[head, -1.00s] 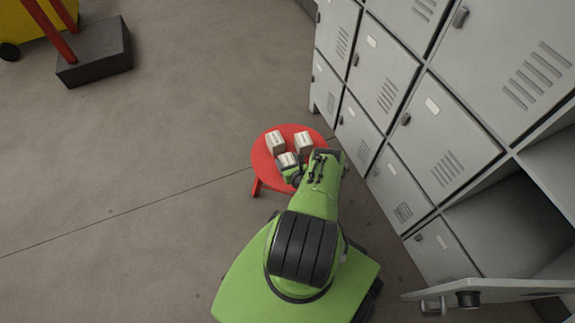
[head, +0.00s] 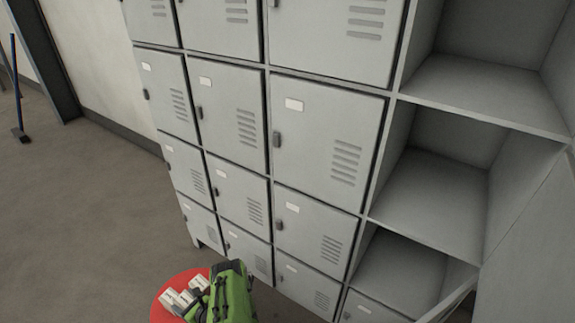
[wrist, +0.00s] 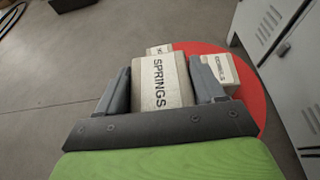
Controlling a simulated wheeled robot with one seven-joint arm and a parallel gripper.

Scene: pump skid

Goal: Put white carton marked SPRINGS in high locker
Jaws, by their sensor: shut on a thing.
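The white carton marked SPRINGS (wrist: 160,84) is between the two fingers of my gripper (wrist: 158,70) in the wrist view, lettering facing the camera. My gripper is shut on it, over the round red stool (wrist: 254,92). I cannot tell whether the carton still touches the stool top. In the head view my gripper shows only small, at the bottom beside the cartons. The grey lockers fill the head view. At right is an open column with an upper compartment (head: 485,90), a middle compartment (head: 430,190) and a lower compartment (head: 400,268), all seen empty.
Two other white cartons stand by the held one: one just beyond it (wrist: 158,49), one to its right (wrist: 218,70), lettering too small to read surely. Closed locker doors (head: 330,140) stand left of the open column. An open door (head: 530,235) juts out at lower right.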

